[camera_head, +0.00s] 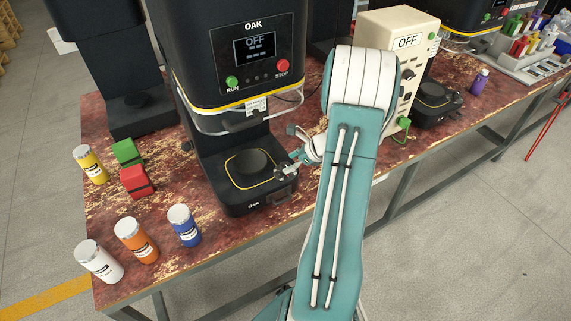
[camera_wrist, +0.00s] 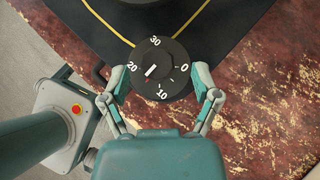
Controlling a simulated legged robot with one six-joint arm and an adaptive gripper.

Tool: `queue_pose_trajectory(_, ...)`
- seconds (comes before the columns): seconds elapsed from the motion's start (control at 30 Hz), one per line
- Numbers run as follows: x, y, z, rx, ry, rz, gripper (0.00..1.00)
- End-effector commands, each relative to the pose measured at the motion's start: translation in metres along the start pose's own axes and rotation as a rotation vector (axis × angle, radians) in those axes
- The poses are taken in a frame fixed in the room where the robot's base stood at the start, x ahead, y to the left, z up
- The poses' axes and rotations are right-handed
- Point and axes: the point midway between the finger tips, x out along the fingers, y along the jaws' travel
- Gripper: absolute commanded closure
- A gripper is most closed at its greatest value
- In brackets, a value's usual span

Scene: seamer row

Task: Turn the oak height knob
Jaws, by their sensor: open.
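The oak height knob (camera_wrist: 170,60) is a round black dial with white marks 0, 10, 20 and 30, on the oak machine's black base. Its white pointer line slants to the lower left, between 20 and 10 and nearer 20. My gripper (camera_wrist: 160,72) is open, with one finger on each side of the knob in the wrist view. I cannot tell whether either finger touches it. In the head view my gripper (camera_head: 283,171) is at the right side of the base of the oak machine (camera_head: 243,60), where the knob is not clearly seen. The machine's screen reads OFF.
Green RUN (camera_head: 232,82) and red STOP (camera_head: 283,65) buttons sit on the machine's front. Several colored cans, such as the blue can (camera_head: 184,227), stand at left near green and red blocks (camera_head: 137,181). A cream box (camera_head: 402,30) reading OFF stands behind my arm.

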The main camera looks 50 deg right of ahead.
Motion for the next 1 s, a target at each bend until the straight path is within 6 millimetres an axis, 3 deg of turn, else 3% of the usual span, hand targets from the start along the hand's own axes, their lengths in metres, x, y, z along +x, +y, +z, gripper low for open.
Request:
queue_pose_trajectory(0.2,0.02,0.0,0.001,-0.001,0.0,-0.001,0.2)
queue_pose_trajectory(0.47,0.022,0.0,0.001,-0.002,0.0,-0.001,0.2)
queue_pose_trajectory(0.5,0.022,0.0,0.001,-0.002,0.0,-0.001,0.29)
queue_pose_trajectory(0.67,0.022,0.0,0.0,-0.001,0.0,-0.001,1.0)
queue_pose_trajectory(1.0,0.022,-0.001,0.0,-0.003,0.001,-0.001,1.0)
